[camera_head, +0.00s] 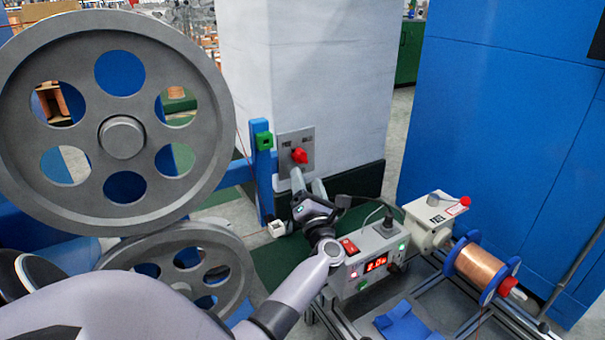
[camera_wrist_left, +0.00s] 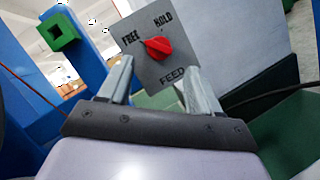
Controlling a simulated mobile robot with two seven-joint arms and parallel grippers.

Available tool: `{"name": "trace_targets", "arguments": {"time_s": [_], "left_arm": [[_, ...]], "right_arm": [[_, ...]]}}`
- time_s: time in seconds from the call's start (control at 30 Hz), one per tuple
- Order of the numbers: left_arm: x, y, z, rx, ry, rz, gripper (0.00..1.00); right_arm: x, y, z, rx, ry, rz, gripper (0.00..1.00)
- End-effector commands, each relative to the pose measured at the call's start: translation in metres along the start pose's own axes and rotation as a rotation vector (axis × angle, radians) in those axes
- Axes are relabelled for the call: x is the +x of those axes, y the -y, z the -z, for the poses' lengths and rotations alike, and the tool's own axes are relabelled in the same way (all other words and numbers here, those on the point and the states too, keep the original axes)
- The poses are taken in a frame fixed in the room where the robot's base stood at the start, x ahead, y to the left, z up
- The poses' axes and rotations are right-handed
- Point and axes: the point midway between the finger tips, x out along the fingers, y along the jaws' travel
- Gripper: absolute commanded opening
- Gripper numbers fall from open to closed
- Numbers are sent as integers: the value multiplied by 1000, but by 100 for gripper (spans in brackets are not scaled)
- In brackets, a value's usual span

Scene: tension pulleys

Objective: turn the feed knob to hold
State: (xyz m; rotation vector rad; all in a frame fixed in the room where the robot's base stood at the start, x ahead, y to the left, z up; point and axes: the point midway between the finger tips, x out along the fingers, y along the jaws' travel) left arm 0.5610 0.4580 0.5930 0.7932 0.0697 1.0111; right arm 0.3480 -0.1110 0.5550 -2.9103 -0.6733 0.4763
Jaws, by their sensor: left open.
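The red feed knob (camera_head: 299,156) sits on a grey plate (camera_head: 284,140) on the front of the white pillar. In the left wrist view the knob (camera_wrist_left: 158,46) is near the top centre, with FREE to its left, HOLD above it and FEED below. Its narrower end seems to lie toward the FREE side, but I cannot tell its exact angle. My left gripper (camera_head: 307,184) is open just below and in front of the knob. In the left wrist view its two fingers (camera_wrist_left: 158,68) stand apart below the knob, with nothing between them. My right gripper is not in view.
Large grey pulleys (camera_head: 122,190) fill the left side. A blue post with a green block (camera_head: 263,140) stands left of the plate. A control box with a red display (camera_head: 376,265) and a copper spool (camera_head: 480,268) are at lower right, near my left arm.

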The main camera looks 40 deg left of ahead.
Motion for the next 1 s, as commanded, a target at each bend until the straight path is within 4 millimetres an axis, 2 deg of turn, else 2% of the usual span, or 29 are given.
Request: {"name": "trace_targets", "arguments": {"time_s": [0.4,0.57,0.8,0.93,0.97,1.0], "left_arm": [[59,-1,0,2,4,-3,64],[67,-1,0,2,2,-2,64],[67,-1,-1,3,3,-1,64],[67,-1,-1,3,3,0,21],[67,-1,-1,3,3,0,17],[67,-1,-1,3,3,1,17]], "right_arm": [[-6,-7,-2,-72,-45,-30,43],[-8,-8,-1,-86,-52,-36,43],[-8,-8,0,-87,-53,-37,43],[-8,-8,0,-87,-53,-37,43],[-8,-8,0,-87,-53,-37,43],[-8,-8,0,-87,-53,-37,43]]}}
